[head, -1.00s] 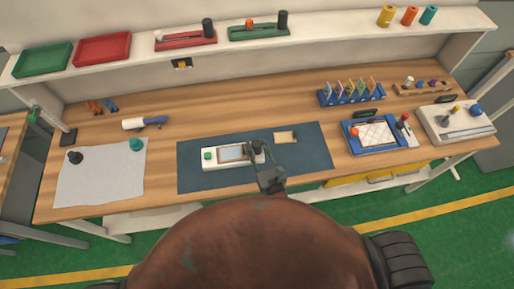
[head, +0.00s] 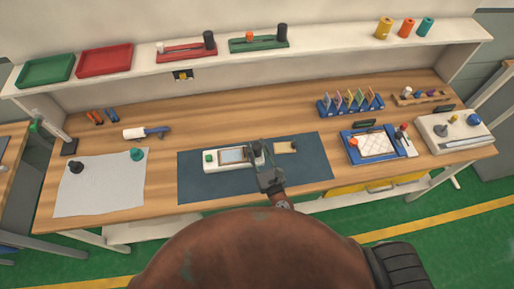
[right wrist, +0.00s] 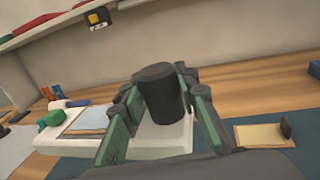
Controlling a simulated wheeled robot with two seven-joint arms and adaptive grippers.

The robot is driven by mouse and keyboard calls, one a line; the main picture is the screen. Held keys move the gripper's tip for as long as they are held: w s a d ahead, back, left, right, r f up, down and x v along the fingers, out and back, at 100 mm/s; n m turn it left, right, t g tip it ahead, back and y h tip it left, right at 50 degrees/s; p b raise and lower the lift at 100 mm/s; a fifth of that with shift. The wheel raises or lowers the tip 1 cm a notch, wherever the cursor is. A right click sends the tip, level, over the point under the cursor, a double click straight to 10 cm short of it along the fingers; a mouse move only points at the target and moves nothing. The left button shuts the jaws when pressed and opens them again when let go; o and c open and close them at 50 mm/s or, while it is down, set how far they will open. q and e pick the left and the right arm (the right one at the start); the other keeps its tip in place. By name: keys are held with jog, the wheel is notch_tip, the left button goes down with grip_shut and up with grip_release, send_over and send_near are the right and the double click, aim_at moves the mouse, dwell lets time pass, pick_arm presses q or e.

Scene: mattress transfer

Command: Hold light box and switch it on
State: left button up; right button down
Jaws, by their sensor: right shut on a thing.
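The light box (head: 233,163) is a white box with a pale screen (head: 235,155) and a green button (head: 210,158) at its left end. It is at the dark blue mat. I cannot tell whether it rests on the mat or is slightly raised. A black upright cylinder (right wrist: 165,95) stands at its right end. My right gripper (head: 262,168) is at that end, its green-padded fingers (right wrist: 160,112) shut on either side of the cylinder. The green button also shows at the left in the right wrist view (right wrist: 50,118). My left gripper is not in view.
On the mat (head: 215,188), a tan plate (head: 285,148) with a black knob lies right of the box. A blue tray (head: 372,146) and a grey-white device (head: 455,132) stand further right. A white cloth (head: 100,185) lies left. A shelf (head: 340,38) runs behind.

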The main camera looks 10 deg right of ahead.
jog(key=shift+f+b, duration=0.75)
jog(key=shift+f+b, duration=1.65)
jog(key=shift+f, duration=0.05)
jog(key=shift+f+b, duration=0.3)
jog(key=shift+f, duration=0.05)
jog(key=shift+f+b, duration=0.65)
jog(key=shift+f, duration=0.05)
jog(key=shift+f+b, duration=1.65)
jog(key=shift+f, duration=0.05)
jog(key=shift+f+b, duration=0.3)
jog(key=shift+f, duration=0.05)
jog(key=shift+f+b, duration=0.75)
jog(key=shift+f, duration=0.05)
jog(key=shift+r, duration=0.1)
